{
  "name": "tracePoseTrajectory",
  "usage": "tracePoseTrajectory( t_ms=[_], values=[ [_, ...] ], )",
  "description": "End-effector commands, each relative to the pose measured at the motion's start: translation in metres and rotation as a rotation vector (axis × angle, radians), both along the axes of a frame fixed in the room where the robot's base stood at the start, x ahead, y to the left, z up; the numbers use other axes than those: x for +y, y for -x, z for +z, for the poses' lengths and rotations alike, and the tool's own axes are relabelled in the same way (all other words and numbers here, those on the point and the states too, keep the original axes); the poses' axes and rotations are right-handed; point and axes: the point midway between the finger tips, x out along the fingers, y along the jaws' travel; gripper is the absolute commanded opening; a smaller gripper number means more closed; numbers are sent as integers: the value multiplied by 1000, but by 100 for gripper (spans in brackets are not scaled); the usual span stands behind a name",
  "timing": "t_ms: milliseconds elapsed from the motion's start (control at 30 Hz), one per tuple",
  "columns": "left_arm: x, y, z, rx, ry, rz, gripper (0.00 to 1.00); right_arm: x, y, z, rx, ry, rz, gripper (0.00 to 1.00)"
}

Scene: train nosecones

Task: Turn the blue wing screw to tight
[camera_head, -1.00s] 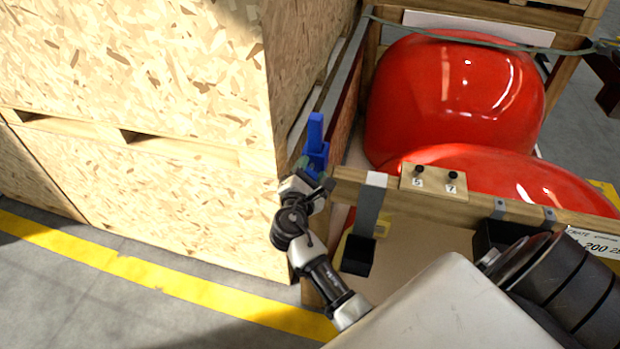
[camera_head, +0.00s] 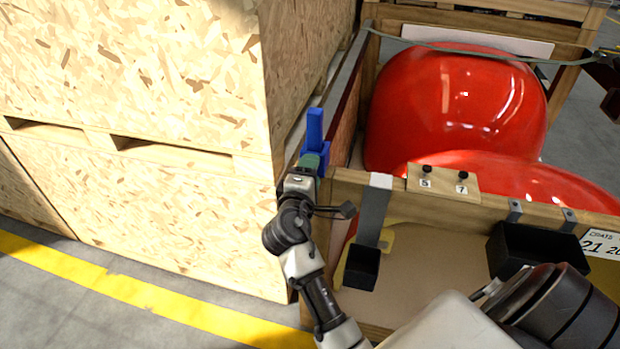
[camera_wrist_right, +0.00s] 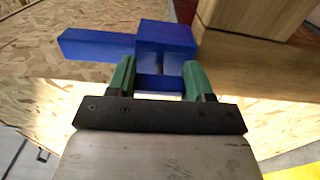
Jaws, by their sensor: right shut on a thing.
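The blue wing screw (camera_head: 315,132) stands at the near left corner of the wooden crate (camera_head: 450,212), with one long wing pointing up in the head view. In the right wrist view the blue wing screw (camera_wrist_right: 165,36) shows a block with a long arm reaching left. My right gripper (camera_head: 308,163) is at the screw's near side. In the right wrist view, the green fingers of my right gripper (camera_wrist_right: 166,82) are shut on the blue part between them. The screw's threaded end is hidden. My left gripper is not in view.
Red nosecones (camera_head: 455,100) fill the crate. A tall chipboard crate (camera_head: 160,210) stands close on the left of the screw. Black bins (camera_head: 361,268) hang on the crate's near side, and a small board with black knobs (camera_head: 443,182) sits on its rail.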

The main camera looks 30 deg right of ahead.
Motion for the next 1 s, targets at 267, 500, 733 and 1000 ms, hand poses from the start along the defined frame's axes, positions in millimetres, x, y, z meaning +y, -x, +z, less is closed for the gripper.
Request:
tracePoseTrajectory(
  t_ms=[267,500,733,1000],
  values=[
    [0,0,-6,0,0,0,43,0,0,-2,-37,-35,0,27],
    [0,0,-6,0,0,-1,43,0,0,-2,-40,-39,0,27],
    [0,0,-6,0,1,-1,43,0,0,-2,-39,-39,0,62],
    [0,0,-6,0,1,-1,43,0,0,-1,-40,-37,0,77]
  ],
)
